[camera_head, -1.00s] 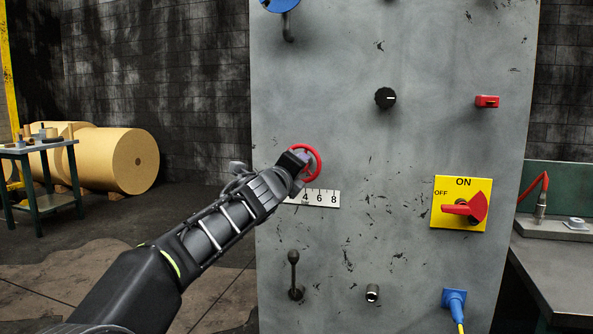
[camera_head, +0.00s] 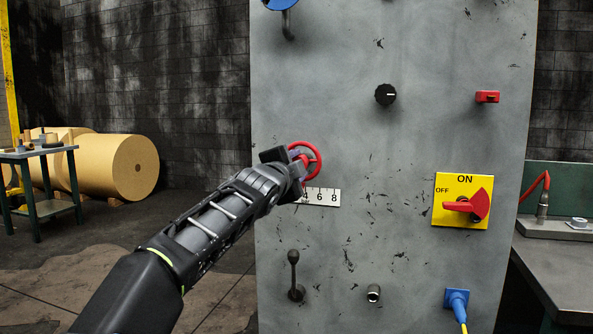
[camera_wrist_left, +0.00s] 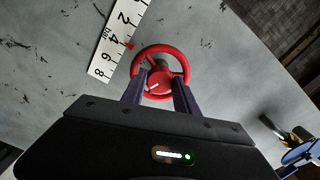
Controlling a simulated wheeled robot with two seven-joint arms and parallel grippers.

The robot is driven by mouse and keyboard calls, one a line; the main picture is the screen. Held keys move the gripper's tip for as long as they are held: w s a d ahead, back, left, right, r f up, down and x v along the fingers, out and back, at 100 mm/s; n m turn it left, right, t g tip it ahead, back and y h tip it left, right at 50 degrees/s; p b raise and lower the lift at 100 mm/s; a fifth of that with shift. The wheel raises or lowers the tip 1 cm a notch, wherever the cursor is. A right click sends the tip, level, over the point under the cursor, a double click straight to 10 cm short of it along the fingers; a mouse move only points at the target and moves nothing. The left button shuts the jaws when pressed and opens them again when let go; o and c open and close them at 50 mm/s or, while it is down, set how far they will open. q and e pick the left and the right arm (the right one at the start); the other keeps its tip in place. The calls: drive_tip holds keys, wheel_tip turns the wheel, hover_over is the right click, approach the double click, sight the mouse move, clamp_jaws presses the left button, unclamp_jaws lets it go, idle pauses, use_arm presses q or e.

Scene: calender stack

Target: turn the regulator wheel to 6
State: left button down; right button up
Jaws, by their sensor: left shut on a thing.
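The red regulator wheel (camera_head: 314,152) is mounted on the grey panel, just above a white scale strip (camera_head: 325,197). In the left wrist view the wheel (camera_wrist_left: 180,55) shows its round rim, spokes and a hub with a white mark. The strip (camera_wrist_left: 104,62) there reads 2, 4, 6, 8. A small red pointer (camera_wrist_left: 130,46) at the strip's edge appears close to the 4. My left gripper (camera_wrist_left: 158,82) is shut on the wheel, its two fingers on either side of the hub. In the head view my left gripper (camera_head: 290,162) hides part of the wheel and the strip's low end.
The panel also carries a black knob (camera_head: 386,95), a red switch (camera_head: 487,97), a yellow ON/OFF switch (camera_head: 462,201), a black lever (camera_head: 294,276) and a blue plug (camera_head: 456,299). A workbench (camera_head: 560,265) stands at right, a small table (camera_head: 40,170) at left.

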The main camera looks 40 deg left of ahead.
use_arm(q)
drive_tip(key=m+b, duration=1)
drive_tip(key=m, duration=2.1)
drive_tip(key=shift+d+f, duration=0.1)
drive_tip(key=shift+d, duration=0.05)
use_arm(e)
wheel_tip(320, 180, down, 11)
drive_tip(key=w+d, duration=0.1)
drive_tip(key=w, duration=0.1)
drive_tip(key=shift+w+t+h, duration=0.15)
drive_tip(key=shift+t+h, duration=0.15)
drive_tip(key=shift+t, duration=0.1)
use_arm(q)
drive_tip(key=c, duration=0.9)
unclamp_jaws()
drive_tip(key=shift+s+b, duration=0.1)
drive_tip(key=shift+b, duration=0.2)
use_arm(e)
drive_tip(key=shift+f, duration=0.15)
